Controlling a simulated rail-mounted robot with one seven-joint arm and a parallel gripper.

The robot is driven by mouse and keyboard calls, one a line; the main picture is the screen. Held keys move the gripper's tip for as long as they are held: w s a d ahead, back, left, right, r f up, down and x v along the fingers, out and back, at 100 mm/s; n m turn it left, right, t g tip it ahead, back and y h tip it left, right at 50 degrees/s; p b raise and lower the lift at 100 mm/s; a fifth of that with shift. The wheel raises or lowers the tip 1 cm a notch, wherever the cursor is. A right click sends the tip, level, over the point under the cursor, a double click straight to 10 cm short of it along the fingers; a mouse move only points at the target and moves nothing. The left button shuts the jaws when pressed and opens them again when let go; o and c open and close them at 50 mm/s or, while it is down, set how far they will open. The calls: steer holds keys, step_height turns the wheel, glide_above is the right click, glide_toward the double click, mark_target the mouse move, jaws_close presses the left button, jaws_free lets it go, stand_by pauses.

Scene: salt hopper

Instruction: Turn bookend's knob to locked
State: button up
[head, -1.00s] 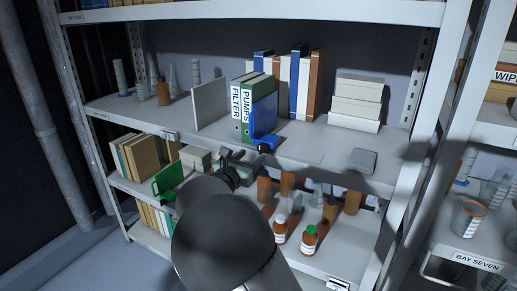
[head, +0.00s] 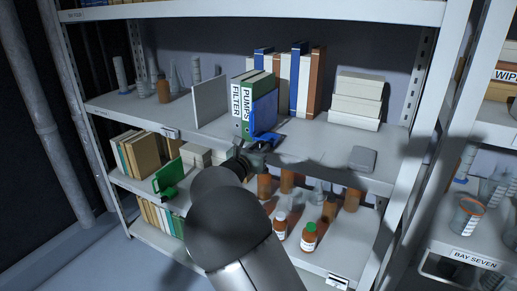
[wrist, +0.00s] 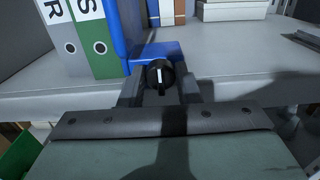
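The blue bookend (head: 264,112) stands on the middle shelf against the right side of the binders. In the wrist view its low blue foot (wrist: 162,49) carries a round black knob (wrist: 160,75) with a white pointer line standing about upright. My gripper (wrist: 160,88) is open, with one finger to the left of the knob and one to the right. I cannot tell whether either finger touches it. In the head view my gripper (head: 257,146) is at the shelf's front edge just below the bookend, and it hides the knob there.
Green-and-white binders (head: 240,108) marked FILTER and PUMPS stand left of the bookend. White boxes (head: 357,100) and a grey flat box (head: 362,158) are to the right. Brown bottles (head: 308,238) stand on the shelf below.

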steer(key=m+b, duration=0.4)
steer(key=b, duration=0.4)
steer(key=shift+d+f+m, duration=0.1)
steer(key=shift+d+m, duration=0.05)
steer(key=shift+m, duration=0.15)
steer(key=o, duration=1)
steer(key=shift+c, duration=0.2)
